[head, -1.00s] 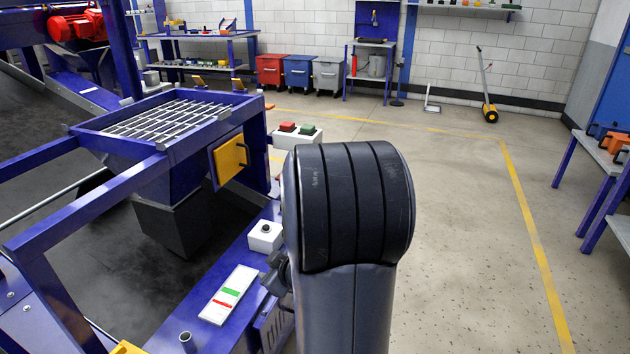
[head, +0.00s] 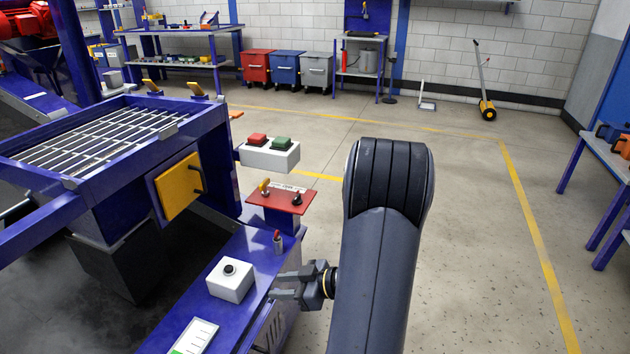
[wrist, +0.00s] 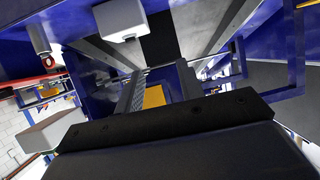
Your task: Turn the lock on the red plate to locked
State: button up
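The red plate (head: 272,199) stands on a blue post beyond the white button box. It carries a small yellow handle (head: 264,187) at its left and a black knob (head: 297,199) at its right. Which of them is the lock, and how it is set, is too small to tell. My gripper (head: 276,285) is low beside the blue frame's edge, nearer than the plate and apart from it. Its fingers point left, spread with nothing between them. In the wrist view the red plate (wrist: 42,79) seems to show edge-on at the left; dark gripper housing fills the bottom.
A white box with a black button (head: 230,280) and a short grey post with a red top (head: 277,243) stand on the blue frame. A pale box with red and green buttons (head: 268,154) stands behind the plate. Open floor (head: 460,240) lies to the right.

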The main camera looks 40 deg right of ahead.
aim_at(297, 200)
jog(key=i+l, duration=0.2)
jog(key=l, duration=0.2)
jog(key=i+l, duration=0.2)
jog(key=l, duration=0.15)
jog(key=i+l+z, duration=0.1)
jog(key=l, duration=0.3)
jog(key=i+l, duration=0.25)
jog(key=l+z, duration=0.05)
jog(key=l, duration=0.05)
